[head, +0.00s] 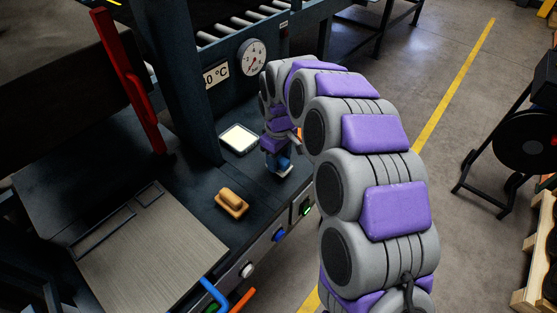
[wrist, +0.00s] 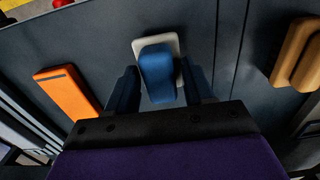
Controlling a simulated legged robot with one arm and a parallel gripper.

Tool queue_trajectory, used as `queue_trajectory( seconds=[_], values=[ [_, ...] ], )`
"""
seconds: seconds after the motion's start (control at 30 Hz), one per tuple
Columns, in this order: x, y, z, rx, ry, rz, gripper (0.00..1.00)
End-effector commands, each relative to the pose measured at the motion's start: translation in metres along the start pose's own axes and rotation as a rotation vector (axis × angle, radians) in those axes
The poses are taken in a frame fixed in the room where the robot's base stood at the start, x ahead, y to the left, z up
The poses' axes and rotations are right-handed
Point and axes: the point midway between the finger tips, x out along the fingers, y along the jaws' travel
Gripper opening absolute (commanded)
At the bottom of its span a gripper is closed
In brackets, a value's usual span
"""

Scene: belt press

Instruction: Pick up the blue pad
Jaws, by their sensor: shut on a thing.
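The blue pad (wrist: 156,72) shows in the wrist view between the two dark fingers of my gripper (wrist: 160,82), on top of a pale, rounded plate. My gripper is shut on it. In the head view my gripper (head: 278,158) points down at the dark bench by the press, and the blue pad (head: 279,167) shows just below it with a pale edge under it. I cannot tell whether the pad still touches the bench.
A tan pad (head: 231,201) stands on the bench to the left, with a light square plate (head: 239,139) behind it. An orange block (wrist: 67,92) lies on the other side of my gripper.

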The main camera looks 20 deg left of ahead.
Motion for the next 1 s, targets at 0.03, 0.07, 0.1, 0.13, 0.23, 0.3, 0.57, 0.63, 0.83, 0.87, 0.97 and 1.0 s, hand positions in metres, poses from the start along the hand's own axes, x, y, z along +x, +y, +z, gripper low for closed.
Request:
queue_trajectory(
  seconds=[0.03, 0.07, 0.1, 0.13, 0.23, 0.3, 0.57, 0.63, 0.83, 0.87, 0.97, 1.0],
  values=[
    [-0.007, 0.001, 0.000, 0.000, 0.000, 0.001, 0.22],
    [-0.011, 0.000, 0.000, 0.000, 0.000, 0.001, 0.22],
    [-0.016, 0.000, 0.000, 0.000, 0.000, 0.001, 0.22],
    [-0.017, -0.001, 0.002, 0.000, -0.001, 0.000, 0.22],
    [-0.016, -0.005, 0.008, 0.000, 0.001, 0.000, 0.22],
    [-0.018, -0.009, 0.014, 0.001, 0.003, 0.001, 0.22],
    [-0.022, -0.030, 0.047, 0.001, 0.002, 0.001, 0.22],
    [-0.023, -0.039, 0.060, 0.000, -0.002, -0.001, 0.22],
    [-0.026, -0.060, 0.091, 0.001, 0.000, -0.001, 0.22],
    [-0.026, -0.064, 0.096, 0.001, -0.001, -0.002, 0.22],
    [-0.028, -0.072, 0.108, 0.001, 0.002, 0.000, 0.22],
    [-0.028, -0.075, 0.112, 0.001, 0.003, 0.001, 0.22]
  ],
)
